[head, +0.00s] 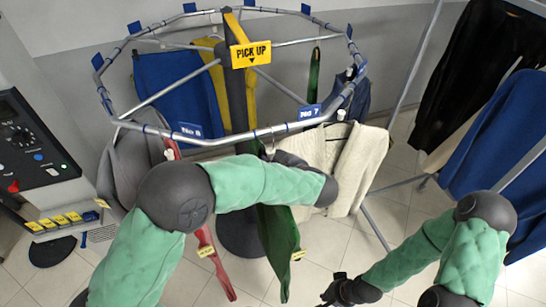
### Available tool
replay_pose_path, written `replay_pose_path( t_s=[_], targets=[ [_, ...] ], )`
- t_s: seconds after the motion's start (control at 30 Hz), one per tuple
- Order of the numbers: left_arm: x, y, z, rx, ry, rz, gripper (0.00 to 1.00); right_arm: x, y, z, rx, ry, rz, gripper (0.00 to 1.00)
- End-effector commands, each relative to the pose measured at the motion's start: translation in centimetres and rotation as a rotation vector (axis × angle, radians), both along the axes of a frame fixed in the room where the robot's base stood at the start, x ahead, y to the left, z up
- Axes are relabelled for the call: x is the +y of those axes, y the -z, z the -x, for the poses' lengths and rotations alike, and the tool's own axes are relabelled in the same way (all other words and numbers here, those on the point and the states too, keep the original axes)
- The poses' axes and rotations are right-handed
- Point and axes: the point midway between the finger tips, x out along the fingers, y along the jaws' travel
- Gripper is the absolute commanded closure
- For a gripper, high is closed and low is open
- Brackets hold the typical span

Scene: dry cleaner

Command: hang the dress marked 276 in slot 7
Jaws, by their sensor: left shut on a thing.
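A round rail (240,134) carries blue slot signs. The sign (309,112) reads No 7 and another sign (190,130) reads No 8. My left gripper (282,157) is at the near side of the rail, between these signs, and is largely hidden by my forearm. It is shut, apparently on the hanger of a long green garment (278,255) that hangs below it. The garment's yellow tag (298,255) is too small to read, so I cannot confirm 276. My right gripper (329,294) is low at the bottom, away from the rail; its jaw state is unclear.
A cream jacket (345,165) hangs just right of the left gripper. A red garment (215,262) and grey garment (135,165) hang left. A yellow PICK UP sign (251,54) tops the post. A control panel (30,145) stands left; a rack with a blue garment (495,140) stands right.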

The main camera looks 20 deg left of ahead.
Motion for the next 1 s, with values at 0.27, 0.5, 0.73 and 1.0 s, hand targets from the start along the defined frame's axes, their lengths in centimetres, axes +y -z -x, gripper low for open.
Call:
replay_pose_path(
  t_s=[0.27, 0.5, 0.73, 1.0],
  targets=[
    [0.02, -0.01, -0.04, -0.001, 0.000, 0.000, 1.00, 0.00, -0.29, 0.00, 0.000, 0.000, 0.000, 1.00],
    [0.02, 0.08, -0.04, -0.001, 0.000, 0.000, 1.00, 0.01, -0.49, 0.00, 0.000, 0.000, 0.000, 1.00],
    [0.02, 0.17, -0.04, -0.002, 0.000, -0.001, 1.00, 0.00, -0.63, 0.00, 0.000, 0.000, 0.000, 1.00],
    [0.02, 0.20, -0.03, -0.001, 0.000, 0.000, 0.54, 0.00, -0.60, 0.00, 0.000, 0.000, 0.000, 1.00]
  ],
)
